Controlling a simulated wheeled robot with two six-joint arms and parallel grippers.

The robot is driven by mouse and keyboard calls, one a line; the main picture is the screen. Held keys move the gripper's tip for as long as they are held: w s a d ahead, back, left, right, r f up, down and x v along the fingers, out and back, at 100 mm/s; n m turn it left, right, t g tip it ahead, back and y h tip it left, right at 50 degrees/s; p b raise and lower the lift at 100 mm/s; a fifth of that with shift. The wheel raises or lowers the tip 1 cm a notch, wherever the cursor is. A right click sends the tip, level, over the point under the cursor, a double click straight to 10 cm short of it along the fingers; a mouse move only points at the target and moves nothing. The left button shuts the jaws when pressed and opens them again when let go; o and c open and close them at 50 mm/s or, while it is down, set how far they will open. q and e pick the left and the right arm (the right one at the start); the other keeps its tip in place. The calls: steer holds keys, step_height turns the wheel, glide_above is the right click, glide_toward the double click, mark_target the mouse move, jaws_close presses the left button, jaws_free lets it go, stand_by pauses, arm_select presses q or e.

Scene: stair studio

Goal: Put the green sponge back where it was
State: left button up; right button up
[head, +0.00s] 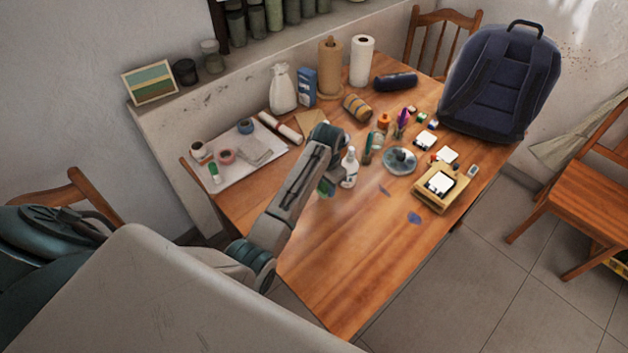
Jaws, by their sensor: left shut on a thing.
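My left arm reaches over the wooden table (345,265) from the lower left. Its gripper (328,180) hangs below the wrist, mostly hidden behind my own forearm. It is shut on a small green thing, which looks like the green sponge (325,188); only a bit of it shows. Whether the sponge touches the table I cannot tell. A white bottle (349,168) stands just right of the gripper. My right gripper is not in view.
A grey mat (220,178) with tape rolls lies at the left. A glossy disc (400,160), a yellow tray (431,201) and small items crowd the right. Paper rolls (330,67) stand at the back, a backpack (500,85) at the far right. The near table is mostly clear.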

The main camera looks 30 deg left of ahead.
arm_select(q)
steer(key=a, duration=0.3)
steer(key=shift+w+a+f+p, duration=0.1)
steer(key=shift+w+p, duration=0.2)
steer(key=shift+w, duration=0.05)
steer(key=shift+a, duration=0.4)
steer(key=shift+a+f+p, duration=0.2)
steer(key=shift+f+p, duration=0.1)
steer(key=shift+p, duration=0.15)
step_height(320, 180, down, 2)
steer(key=shift+f+p, duration=0.2)
steer(key=shift+p, duration=0.2)
steer(key=shift+f, duration=0.4)
steer(key=o, duration=1)
steer(key=shift+f, duration=0.1)
